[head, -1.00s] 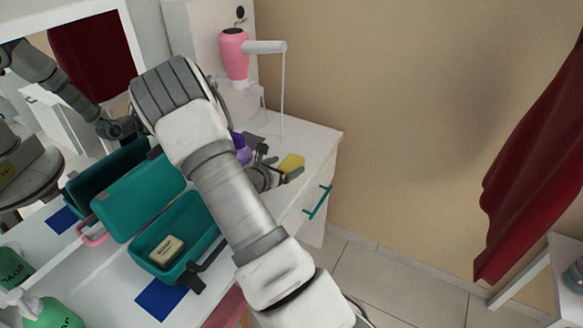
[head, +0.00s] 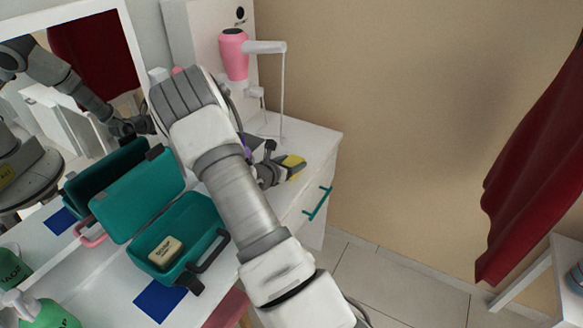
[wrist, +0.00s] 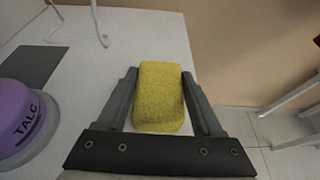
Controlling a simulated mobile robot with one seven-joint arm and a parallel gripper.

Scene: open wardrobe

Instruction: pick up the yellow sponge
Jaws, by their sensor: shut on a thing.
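The yellow sponge (wrist: 159,97) is between the two fingers of my gripper (wrist: 160,88) in the wrist view, over the white tabletop. My gripper is shut on it, with a finger along each side. In the head view the sponge (head: 293,166) shows partly behind the fingers of my gripper (head: 294,172), near the right end of the white table. I cannot tell whether the sponge still touches the tabletop.
A purple talc container (wrist: 28,118) stands left of my gripper. An open teal case (head: 180,235) holding a soap bar (head: 165,252) is on the table. A pink hair dryer (head: 234,55) hangs at the back.

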